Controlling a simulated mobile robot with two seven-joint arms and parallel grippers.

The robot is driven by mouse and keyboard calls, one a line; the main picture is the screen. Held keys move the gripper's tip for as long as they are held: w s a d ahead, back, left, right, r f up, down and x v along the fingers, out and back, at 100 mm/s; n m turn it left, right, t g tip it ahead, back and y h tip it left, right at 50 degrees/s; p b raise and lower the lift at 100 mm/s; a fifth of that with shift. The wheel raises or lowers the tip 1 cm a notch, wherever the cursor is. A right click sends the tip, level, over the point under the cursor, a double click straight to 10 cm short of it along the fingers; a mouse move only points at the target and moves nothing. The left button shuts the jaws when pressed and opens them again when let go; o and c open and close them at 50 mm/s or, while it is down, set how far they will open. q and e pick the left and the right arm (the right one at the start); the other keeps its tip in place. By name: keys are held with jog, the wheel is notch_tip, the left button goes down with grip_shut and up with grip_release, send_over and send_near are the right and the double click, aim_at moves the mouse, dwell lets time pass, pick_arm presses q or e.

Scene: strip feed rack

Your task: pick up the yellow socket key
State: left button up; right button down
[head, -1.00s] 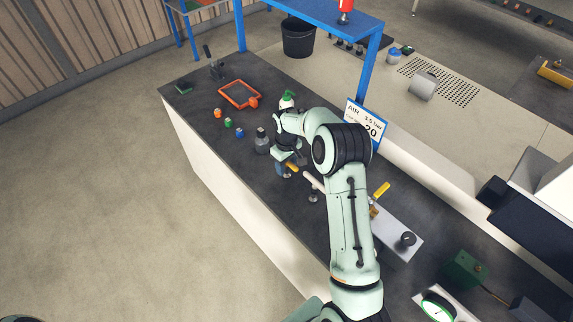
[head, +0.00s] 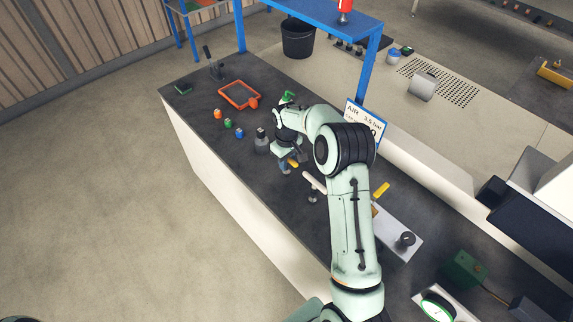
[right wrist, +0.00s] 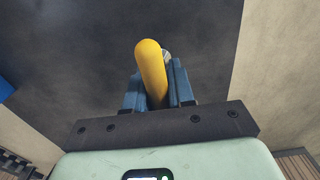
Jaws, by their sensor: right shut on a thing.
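The yellow socket key (head: 294,163) shows as a short yellow piece at my right gripper (head: 285,169), over the dark bench. In the right wrist view its rounded yellow handle (right wrist: 151,70) stands between the two blue fingers (right wrist: 160,92), which are shut on it. A small metallic part shows behind the handle. The lower end of the key is hidden, and I cannot tell how high it is above the bench. My left gripper is not in view.
A white-handled tool (head: 314,184) stands right of the gripper, and a grey bottle-like item (head: 262,142) stands left. An orange frame (head: 240,94) and several small coloured pieces lie at the far left. The bench's front strip is clear.

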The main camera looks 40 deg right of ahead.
notch_tip(320, 180, up, 18)
dwell(0.3)
jog(key=shift+f, duration=0.1)
